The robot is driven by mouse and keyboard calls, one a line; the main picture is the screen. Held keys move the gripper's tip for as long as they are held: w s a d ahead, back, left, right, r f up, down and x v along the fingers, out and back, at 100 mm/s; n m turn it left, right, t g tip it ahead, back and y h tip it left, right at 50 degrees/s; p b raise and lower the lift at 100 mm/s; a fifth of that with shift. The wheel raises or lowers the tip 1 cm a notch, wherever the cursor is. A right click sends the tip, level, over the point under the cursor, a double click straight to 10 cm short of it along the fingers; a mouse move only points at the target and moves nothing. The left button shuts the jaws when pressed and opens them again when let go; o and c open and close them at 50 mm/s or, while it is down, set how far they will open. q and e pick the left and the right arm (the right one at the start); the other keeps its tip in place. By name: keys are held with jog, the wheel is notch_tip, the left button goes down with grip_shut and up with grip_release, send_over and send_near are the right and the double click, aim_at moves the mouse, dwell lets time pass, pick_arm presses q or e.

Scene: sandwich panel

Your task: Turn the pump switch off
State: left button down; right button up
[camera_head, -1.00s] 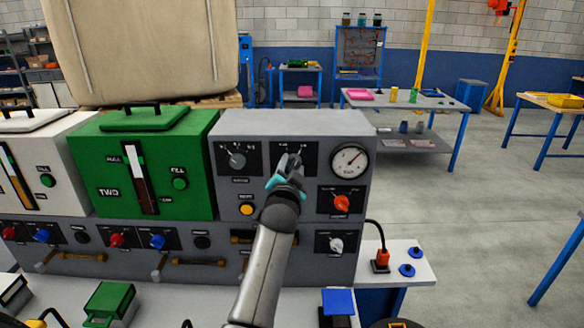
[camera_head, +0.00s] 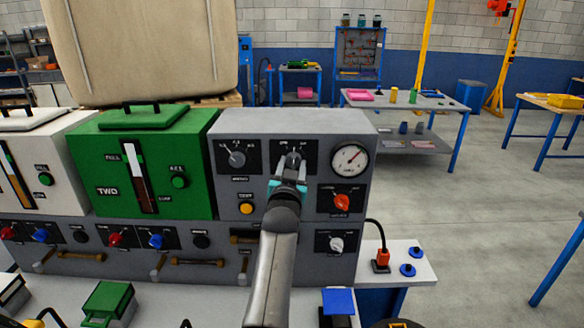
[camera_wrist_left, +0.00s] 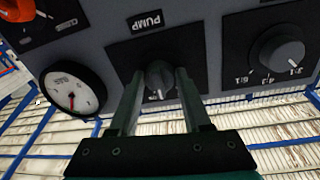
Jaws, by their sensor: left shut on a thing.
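The pump switch (camera_head: 293,159) is a small grey knob on a black plate, high on the grey panel, left of the gauge. In the left wrist view the knob (camera_wrist_left: 159,76) shows under an upside-down "PUMP" label. My left gripper (camera_head: 291,172) is at the knob in the head view. In the left wrist view its two fingers (camera_wrist_left: 160,80) stand on either side of the knob, shut on it. The fingers and hand cover part of the plate, and I cannot read which mark the knob points to. My right gripper is not in view.
A round gauge (camera_head: 349,160) and a red-orange knob (camera_head: 341,202) are right of the switch. Another grey selector knob (camera_head: 237,159) and a yellow button (camera_head: 246,208) are to its left. A green tank (camera_head: 117,160) stands left of the panel.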

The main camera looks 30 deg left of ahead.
pick_arm(q)
jog(key=n, duration=0.6)
jog(key=shift+d+y, duration=0.1)
jog(key=shift+y, duration=0.3)
jog(key=shift+f+n, duration=0.1)
jog(key=shift+n, duration=0.3)
jog(key=shift+c, duration=1.8)
grip_release()
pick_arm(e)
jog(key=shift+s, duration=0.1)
